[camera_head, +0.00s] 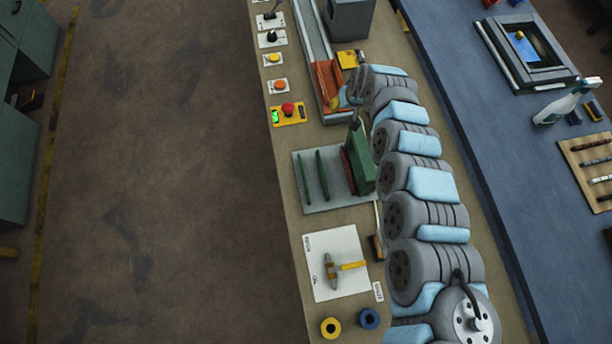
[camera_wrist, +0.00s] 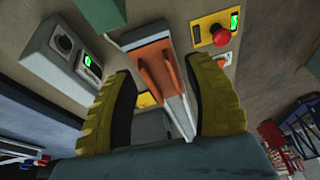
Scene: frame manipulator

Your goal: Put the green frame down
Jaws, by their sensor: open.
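Green pieces stand on a light grey plate (camera_head: 335,196) in the head view: thin upright green slats (camera_head: 323,174) and a thicker green block (camera_head: 360,162) with a dark red side, partly hidden by my arm. I cannot tell which of these is the green frame. My gripper (camera_wrist: 158,64) is open, with its yellow fingers apart and nothing held between them. Beyond the fingers lies an orange-brown carriage (camera_wrist: 152,58) on a rail, which also shows in the head view (camera_head: 326,88) beside my gripper.
A red button on a yellow box (camera_head: 288,112) and several other switches line the bench's left edge. The blue table (camera_head: 470,110) is at right.

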